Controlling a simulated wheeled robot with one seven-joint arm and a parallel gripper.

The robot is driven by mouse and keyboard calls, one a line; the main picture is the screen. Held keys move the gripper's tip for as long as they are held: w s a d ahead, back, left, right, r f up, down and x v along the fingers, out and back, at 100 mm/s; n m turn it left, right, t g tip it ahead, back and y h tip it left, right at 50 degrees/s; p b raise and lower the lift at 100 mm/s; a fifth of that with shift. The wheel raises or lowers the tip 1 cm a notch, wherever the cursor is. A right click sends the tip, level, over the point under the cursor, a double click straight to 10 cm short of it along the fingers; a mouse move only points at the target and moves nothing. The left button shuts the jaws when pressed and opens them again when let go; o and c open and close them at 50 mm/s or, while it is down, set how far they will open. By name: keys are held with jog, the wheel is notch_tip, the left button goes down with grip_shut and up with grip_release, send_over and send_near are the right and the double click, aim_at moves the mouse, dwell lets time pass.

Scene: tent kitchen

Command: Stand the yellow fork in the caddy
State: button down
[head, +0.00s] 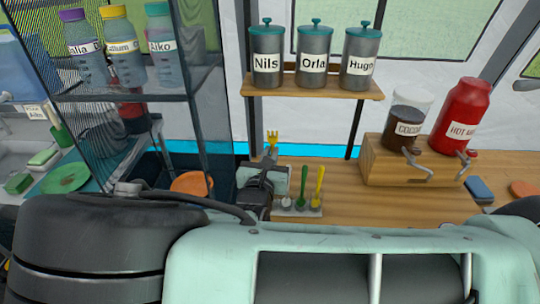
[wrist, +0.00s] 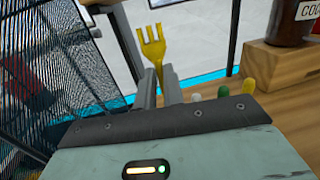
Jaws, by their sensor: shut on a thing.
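The yellow fork (head: 272,138) stands tines up between the fingers of my gripper (head: 268,158). In the wrist view my gripper (wrist: 159,88) is shut on the fork (wrist: 153,45), whose tines rise above the fingertips. The fork's lower part is hidden by the gripper. The caddy appears to be the low grey holder (head: 285,212) on the wooden counter, just right of and below my gripper in the head view. A green utensil and a yellow one stand in it, beside a short pale one. In the wrist view only their tops show, to the right of the fingers.
A wooden stand (head: 400,174) with a cocoa dispenser (head: 407,127) and a red dispenser (head: 463,115) is on the right. A shelf (head: 300,85) holds three named canisters above the counter. A mesh rack (head: 130,95) stands left.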

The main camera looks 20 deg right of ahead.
notch_tip(320, 180, down, 8)
jog(key=b, duration=0.4)
dwell(0.5)
jog(key=c, duration=1.4)
grip_release()
jog(key=shift+c, duration=0.2)
jog(key=p+v, duration=0.2)
jog(key=v, duration=1.5)
jog(key=shift+s+p, duration=0.25)
jog(key=shift+p, duration=0.1)
